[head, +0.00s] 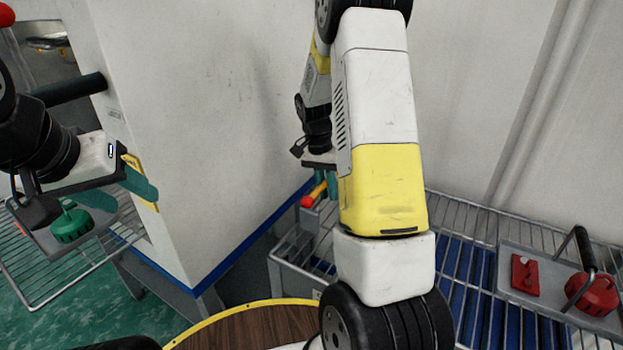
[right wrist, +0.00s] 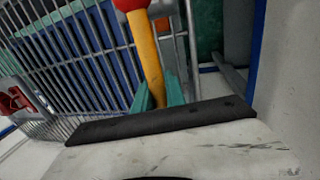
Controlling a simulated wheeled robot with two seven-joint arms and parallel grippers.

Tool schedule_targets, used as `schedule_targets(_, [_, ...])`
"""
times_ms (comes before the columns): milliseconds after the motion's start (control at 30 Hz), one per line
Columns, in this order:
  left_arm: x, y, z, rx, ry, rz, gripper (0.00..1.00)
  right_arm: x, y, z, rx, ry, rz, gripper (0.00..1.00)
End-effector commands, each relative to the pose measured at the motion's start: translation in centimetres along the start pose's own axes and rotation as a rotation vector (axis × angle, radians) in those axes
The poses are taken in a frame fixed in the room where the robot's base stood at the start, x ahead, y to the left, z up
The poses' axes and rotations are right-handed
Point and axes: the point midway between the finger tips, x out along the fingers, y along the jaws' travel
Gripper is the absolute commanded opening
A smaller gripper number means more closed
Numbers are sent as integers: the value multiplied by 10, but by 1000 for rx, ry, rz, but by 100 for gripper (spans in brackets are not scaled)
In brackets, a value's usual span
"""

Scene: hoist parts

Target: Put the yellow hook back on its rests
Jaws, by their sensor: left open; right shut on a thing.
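The yellow hook (right wrist: 146,62) shows in the right wrist view as a yellow shaft with a red end, between the teal fingers of my right gripper (right wrist: 160,94). In the head view the hook (head: 318,191) is a small yellow piece with a red ball, beside my right gripper (head: 327,184), which is shut on it. My right forearm hides part of that area. My left gripper (head: 122,192) is open and empty at the left, in front of the white cabinet. I cannot make out the hook's rests.
A wire rack (head: 455,212) at right bears a grey tray (head: 515,258) with a red block (head: 525,275) and a red black-handled part (head: 592,294). At left, a green part (head: 72,226) sits on another tray. The white cabinet (head: 215,130) stands between. A round wooden top (head: 250,328) is in front.

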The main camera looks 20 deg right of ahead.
Motion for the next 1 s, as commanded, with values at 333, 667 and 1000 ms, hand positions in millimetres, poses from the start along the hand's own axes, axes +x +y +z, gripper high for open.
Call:
schedule_targets(333, [0, 0, 0, 0, 0, 0, 51, 9, -2, 0, 0, 1, -1, 0])
schedule_targets(667, [0, 0, 0, 0, 0, 0, 51, 10, -2, 0, 0, 0, 0, 38])
schedule_targets(1000, [0, 0, 0, 0, 0, 0, 51, -5, 1, 0, 1, 2, -2, 38])
